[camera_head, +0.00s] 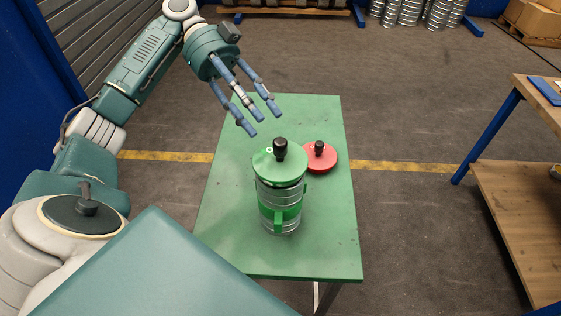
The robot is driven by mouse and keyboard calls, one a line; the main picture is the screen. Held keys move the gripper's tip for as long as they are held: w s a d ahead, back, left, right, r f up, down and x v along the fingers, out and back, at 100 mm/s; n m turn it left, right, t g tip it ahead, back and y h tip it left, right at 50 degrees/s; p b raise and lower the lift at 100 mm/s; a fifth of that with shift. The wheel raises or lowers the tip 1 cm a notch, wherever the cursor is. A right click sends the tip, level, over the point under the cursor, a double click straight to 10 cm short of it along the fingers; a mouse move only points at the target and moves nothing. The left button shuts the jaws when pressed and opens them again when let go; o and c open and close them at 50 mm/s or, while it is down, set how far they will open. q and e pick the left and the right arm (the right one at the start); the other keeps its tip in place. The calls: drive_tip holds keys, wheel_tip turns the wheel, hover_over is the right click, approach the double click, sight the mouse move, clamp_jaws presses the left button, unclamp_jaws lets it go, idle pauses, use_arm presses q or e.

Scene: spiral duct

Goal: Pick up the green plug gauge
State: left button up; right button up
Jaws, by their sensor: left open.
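The green plug gauge (279,167) is a round green disc with a black knob on top. It sits on the upper end of an upright silver spiral duct (275,196) that has a green band and stands on the green table (235,240). My left gripper (260,121) comes in from the upper left, with its blue-grey fingers spread and empty. In the picture its fingertips are above and slightly left of the black knob, apart from it. My right gripper is not in view.
A red disc with a black knob (320,157) lies on the green table, right of and behind the duct. A wooden workbench (520,210) with blue legs stands at the right. Silver ducts (410,12) and cardboard boxes (535,18) are at the back. The table's left side is clear.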

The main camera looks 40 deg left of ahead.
sight(275, 138)
use_arm(q)
drive_tip(key=p+x, duration=0.2)
drive_tip(key=x, duration=0.2)
drive_tip(key=shift+d+f+p, duration=0.15)
drive_tip(key=shift+d+p, duration=0.05)
drive_tip(key=shift+p, duration=0.1)
drive_tip(key=shift+s+d+f, duration=0.15)
drive_tip(key=shift+d, duration=0.1)
drive_tip(key=shift+f, duration=0.1)
drive_tip(key=shift+c, duration=0.5)
drive_tip(key=c, duration=0.8)
clamp_jaws()
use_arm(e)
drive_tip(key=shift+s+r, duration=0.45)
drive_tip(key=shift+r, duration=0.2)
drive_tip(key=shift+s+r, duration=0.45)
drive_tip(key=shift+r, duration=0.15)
